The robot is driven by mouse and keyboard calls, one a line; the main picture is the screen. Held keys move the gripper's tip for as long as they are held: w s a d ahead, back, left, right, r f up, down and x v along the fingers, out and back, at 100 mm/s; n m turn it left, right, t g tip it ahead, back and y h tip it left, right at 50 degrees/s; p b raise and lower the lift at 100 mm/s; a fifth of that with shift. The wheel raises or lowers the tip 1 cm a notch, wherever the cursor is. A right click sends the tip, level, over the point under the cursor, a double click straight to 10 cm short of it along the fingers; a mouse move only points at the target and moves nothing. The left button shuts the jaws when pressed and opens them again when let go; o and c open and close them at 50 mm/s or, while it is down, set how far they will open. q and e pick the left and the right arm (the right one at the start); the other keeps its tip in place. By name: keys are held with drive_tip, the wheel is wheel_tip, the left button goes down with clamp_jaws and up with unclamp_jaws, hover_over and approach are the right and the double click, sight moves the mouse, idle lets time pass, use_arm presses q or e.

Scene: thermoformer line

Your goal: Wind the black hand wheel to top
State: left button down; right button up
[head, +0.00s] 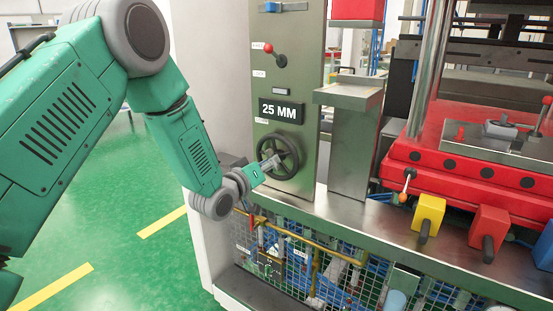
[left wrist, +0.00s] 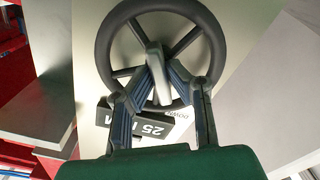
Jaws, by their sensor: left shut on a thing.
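The black hand wheel (head: 278,157) is mounted on the grey-green panel (head: 290,90), below a black display (head: 281,110) that reads 25 MM. My left gripper (head: 270,165) reaches it from the lower left. In the left wrist view the wheel (left wrist: 215,38) fills the upper middle, with its spokes showing. The display (left wrist: 150,128) shows upside down behind the fingers. My right gripper is not in view.
A steel pedestal (head: 350,130) stands right of the panel. A red press bed (head: 450,170) and yellow (head: 428,212) and red (head: 489,227) blocks lie farther right. Green floor on the left is open.

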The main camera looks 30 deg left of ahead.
use_arm(q)
drive_tip(key=shift+a+f, duration=0.1)
drive_tip(key=n, duration=0.2)
drive_tip(key=shift+n, duration=0.4)
drive_tip(key=shift+n, duration=1.4)
drive_tip(key=shift+s+n, duration=0.1)
drive_tip(key=shift+n, duration=1.3)
